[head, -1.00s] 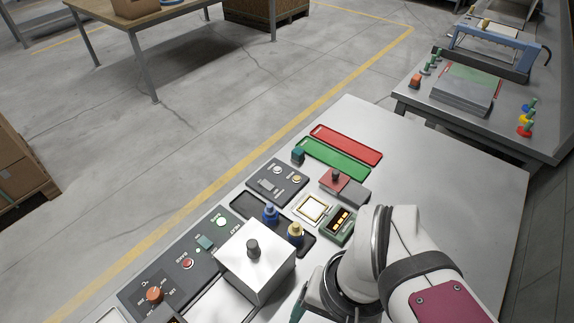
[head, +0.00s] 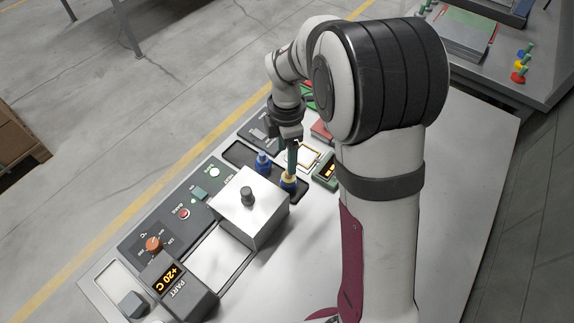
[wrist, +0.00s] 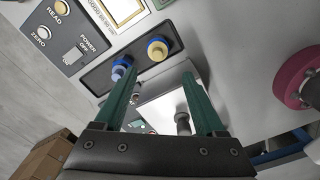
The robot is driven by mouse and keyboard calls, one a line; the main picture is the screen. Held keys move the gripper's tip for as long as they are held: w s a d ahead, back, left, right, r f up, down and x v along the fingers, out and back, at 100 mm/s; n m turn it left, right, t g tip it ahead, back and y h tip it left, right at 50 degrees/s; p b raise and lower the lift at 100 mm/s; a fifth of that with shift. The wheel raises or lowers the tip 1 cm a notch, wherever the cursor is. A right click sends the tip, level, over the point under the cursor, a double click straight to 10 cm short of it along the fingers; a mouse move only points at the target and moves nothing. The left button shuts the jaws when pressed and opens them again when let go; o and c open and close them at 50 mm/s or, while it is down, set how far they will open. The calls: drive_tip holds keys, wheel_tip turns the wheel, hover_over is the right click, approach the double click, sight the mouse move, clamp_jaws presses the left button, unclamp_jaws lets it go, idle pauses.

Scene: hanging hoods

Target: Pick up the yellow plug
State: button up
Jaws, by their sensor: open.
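The yellow plug (head: 288,182), yellow on top with a blue part below, stands in a dark tray (head: 236,154) beside the white hood. In the wrist view the yellow plug (wrist: 157,48) is just beyond the fingertips, roughly in line with the gap between them. My gripper (head: 291,168) is open, its green fingers pointing down close above the plug. In the wrist view the gripper (wrist: 161,76) has nothing between its tips. A blue plug (head: 263,162) stands in the same tray to the left; the blue plug (wrist: 120,69) appears near the left finger in the wrist view.
The white hood (head: 250,212) with a dark knob stands close in front of the yellow plug. A green device (head: 324,172) with a display is to the right. A control panel (head: 165,225) runs along the left table edge. The table's right side is clear.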

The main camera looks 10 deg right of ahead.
sight(289, 177)
drive_tip(key=f, duration=0.9)
drive_tip(key=shift+w+d, duration=0.25)
clamp_jaws()
